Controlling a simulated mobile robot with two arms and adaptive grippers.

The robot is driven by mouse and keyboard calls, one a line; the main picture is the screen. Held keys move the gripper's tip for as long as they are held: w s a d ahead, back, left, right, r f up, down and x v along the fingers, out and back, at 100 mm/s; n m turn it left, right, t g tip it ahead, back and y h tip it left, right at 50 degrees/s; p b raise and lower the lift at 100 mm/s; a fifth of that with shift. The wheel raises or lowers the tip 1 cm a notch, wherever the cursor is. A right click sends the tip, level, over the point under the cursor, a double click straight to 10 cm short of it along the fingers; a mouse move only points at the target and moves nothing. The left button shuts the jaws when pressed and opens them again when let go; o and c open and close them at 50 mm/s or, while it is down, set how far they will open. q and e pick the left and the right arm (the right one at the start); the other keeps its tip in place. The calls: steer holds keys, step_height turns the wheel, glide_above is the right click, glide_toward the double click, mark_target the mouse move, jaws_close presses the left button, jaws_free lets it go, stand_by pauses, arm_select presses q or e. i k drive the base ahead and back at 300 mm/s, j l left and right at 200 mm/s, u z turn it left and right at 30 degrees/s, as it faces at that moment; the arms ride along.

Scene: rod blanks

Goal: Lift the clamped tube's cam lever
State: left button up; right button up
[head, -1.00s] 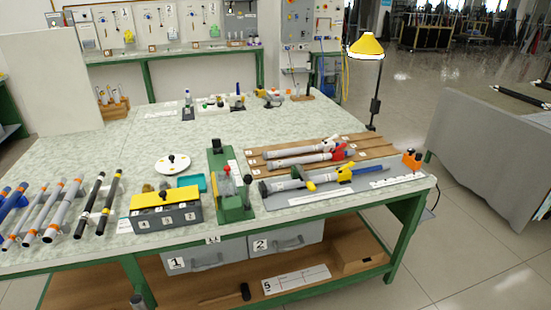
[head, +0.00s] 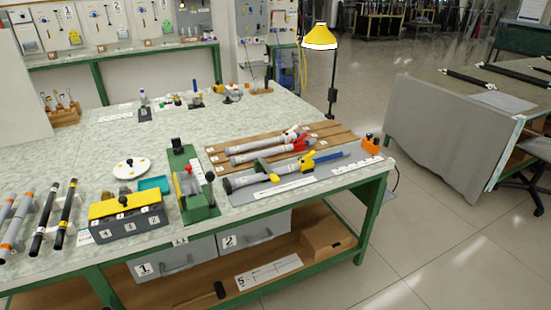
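A grey tube (head: 243,181) lies along a grey plate at the front right of the bench. A green block with a yellow bar (head: 266,170) sits across it. A yellow part (head: 307,162) is farther right, beside a blue rod (head: 331,156). Behind it, two more grey tubes lie on a brown wooden rack: one carries a red lever-like part (head: 299,145), the other (head: 262,140) a pale end piece. A green fixture (head: 198,208) with a red knob stands left of them. Which part is the cam lever is too small to tell. Neither gripper is in view.
A grey box with a yellow lid (head: 125,207), a teal tray (head: 155,184) and a white disc (head: 131,169) stand left of the fixture. Black and grey rods lie at far left. An orange block (head: 371,145) and a yellow lamp (head: 320,38) are right.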

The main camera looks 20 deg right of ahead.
mark_target(312, 153)
steer(key=i+l, duration=0.15)
steer(key=l, duration=0.35)
steer(key=i+l, duration=0.2)
steer(key=l, duration=0.25)
steer(key=i+l, duration=0.15)
steer(key=l, duration=0.35)
steer(key=i+l, duration=0.2)
steer(key=l, duration=0.25)
steer(key=i+l, duration=0.15)
steer(key=l, duration=0.35)
steer(key=i+l, duration=0.15)
steer(key=l, duration=0.3)
steer(key=i+l, duration=0.2)
steer(key=l, duration=0.3)
steer(key=i+l, duration=0.15)
steer(key=l, duration=0.3)
steer(key=u, duration=0.05)
